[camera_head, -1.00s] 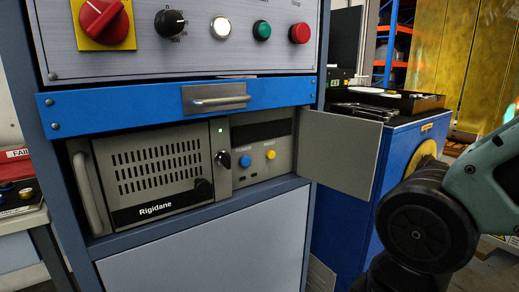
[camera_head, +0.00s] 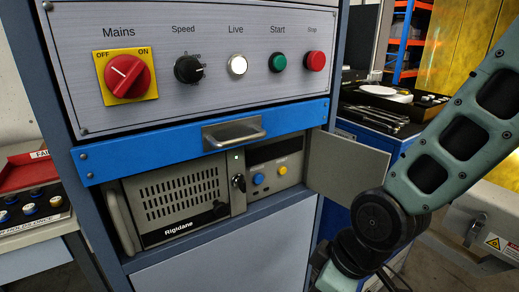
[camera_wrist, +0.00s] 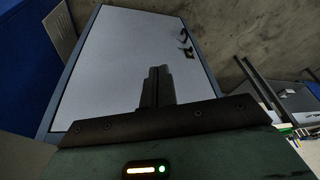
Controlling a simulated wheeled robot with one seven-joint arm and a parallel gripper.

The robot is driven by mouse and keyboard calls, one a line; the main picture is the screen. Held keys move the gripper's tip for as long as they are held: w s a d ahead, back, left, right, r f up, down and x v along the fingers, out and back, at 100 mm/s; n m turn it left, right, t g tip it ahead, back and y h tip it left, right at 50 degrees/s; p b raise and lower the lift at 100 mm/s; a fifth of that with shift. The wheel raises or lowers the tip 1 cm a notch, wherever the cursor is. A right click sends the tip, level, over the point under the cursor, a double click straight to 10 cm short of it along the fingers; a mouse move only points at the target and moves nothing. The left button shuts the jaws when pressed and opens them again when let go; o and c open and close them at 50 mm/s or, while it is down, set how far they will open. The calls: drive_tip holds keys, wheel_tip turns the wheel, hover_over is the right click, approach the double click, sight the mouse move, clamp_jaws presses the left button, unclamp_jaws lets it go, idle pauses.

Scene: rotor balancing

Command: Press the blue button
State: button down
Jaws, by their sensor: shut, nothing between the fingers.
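The blue button (camera_head: 258,179) is a small round knob on the grey panel beside the Rigidane unit, left of a yellow button (camera_head: 283,170). The small grey door (camera_head: 345,168) over that panel stands swung open to the right, so both buttons show. In the wrist view my gripper (camera_wrist: 156,75) is shut with its fingers together and nothing between them. It is in front of the plain grey cabinet front (camera_wrist: 110,60), and no button shows there. In the head view my arm comes in from the right, and its fingers are out of the picture.
Above are a blue drawer front with a handle (camera_head: 234,132) and a panel with the red Mains switch (camera_head: 127,76), Speed knob and lamps. A bench with loose parts (camera_head: 32,205) is at left. A blue cabinet with a black tray (camera_head: 400,101) stands behind the open door.

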sight(258, 179)
drive_tip(key=w+a+r+n+t+y+p, duration=0.2)
drive_tip(key=w+a+r+t+y+p, duration=0.1)
drive_tip(key=w+r+p, duration=0.6)
drive_tip(key=w+t+y+p, duration=0.1)
drive_tip(key=p, duration=0.3)
drive_tip(key=shift+w+r+n, duration=0.25)
drive_tip(key=shift+w+n, duration=0.05)
drive_tip(key=shift+a, duration=0.15)
drive_tip(key=shift+w+a+p, duration=0.1)
drive_tip(key=shift+w+a, duration=0.7)
drive_tip(key=shift+w, duration=0.4)
drive_tip(key=shift+w+a+p, duration=0.1)
drive_tip(key=shift+w+a, duration=0.75)
drive_tip(key=shift+w, duration=0.4)
drive_tip(key=shift+w+a+p, duration=0.1)
drive_tip(key=shift+w+a, duration=0.7)
drive_tip(key=shift+w, duration=0.4)
drive_tip(key=shift+w, duration=0.1)
drive_tip(key=shift+w+a, duration=0.2)
